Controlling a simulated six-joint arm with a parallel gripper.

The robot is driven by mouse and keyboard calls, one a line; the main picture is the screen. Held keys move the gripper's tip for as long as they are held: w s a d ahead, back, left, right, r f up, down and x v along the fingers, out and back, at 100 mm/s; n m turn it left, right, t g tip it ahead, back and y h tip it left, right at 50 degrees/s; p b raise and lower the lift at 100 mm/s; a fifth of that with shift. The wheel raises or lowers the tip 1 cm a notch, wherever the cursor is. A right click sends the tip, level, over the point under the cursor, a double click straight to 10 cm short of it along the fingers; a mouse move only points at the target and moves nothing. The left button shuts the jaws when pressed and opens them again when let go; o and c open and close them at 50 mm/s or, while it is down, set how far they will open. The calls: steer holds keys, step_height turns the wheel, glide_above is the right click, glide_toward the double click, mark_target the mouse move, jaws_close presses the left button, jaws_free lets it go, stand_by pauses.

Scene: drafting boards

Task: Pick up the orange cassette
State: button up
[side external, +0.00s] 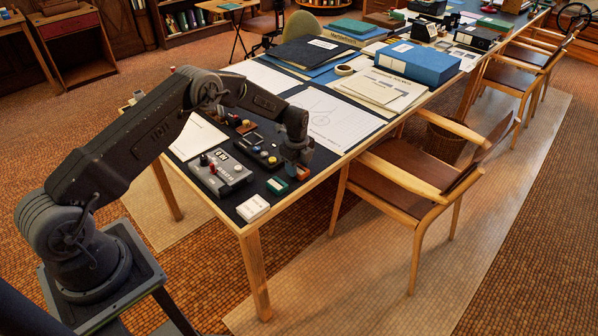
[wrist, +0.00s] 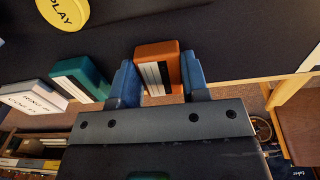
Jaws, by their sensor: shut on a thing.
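In the wrist view the orange cassette (wrist: 158,58) sits between the two blue fingers of my gripper (wrist: 158,78), its white striped label facing the camera. My gripper is shut on it, with a finger against each side. In the side view my gripper (side external: 296,163) points down, low over the dark mat near the table's front long edge. The cassette is mostly hidden there by the gripper, and I cannot tell whether it touches the mat.
A green cassette (wrist: 82,78) and a white box (wrist: 33,97) lie to the left in the wrist view. A yellow PLAY button (wrist: 63,11) is nearby. A grey button box (side external: 221,173) stands on the mat. A wooden chair (side external: 420,195) is close to the table edge.

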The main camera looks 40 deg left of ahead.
steer(key=shift+r, duration=0.1)
steer(key=shift+r, duration=0.6)
step_height(320, 180, up, 3)
steer(key=shift+f, duration=0.1)
steer(key=s+a+r, duration=0.7)
steer(key=a, duration=0.2)
steer(key=w+a+f, duration=0.1)
steer(key=w+a, duration=0.1)
steer(key=a, duration=0.1)
steer(key=w+a+f, duration=0.1)
steer(key=w+a, duration=0.1)
steer(key=a, duration=0.2)
steer(key=w+a, duration=0.2)
steer(key=a, duration=0.2)
steer(key=shift+a+f, duration=0.1)
steer(key=shift+f, duration=0.3)
steer(key=shift+w+a+f, duration=0.1)
steer(key=shift+a, duration=0.45)
steer(key=shift+a+f, duration=0.1)
steer(key=shift+f, duration=2)
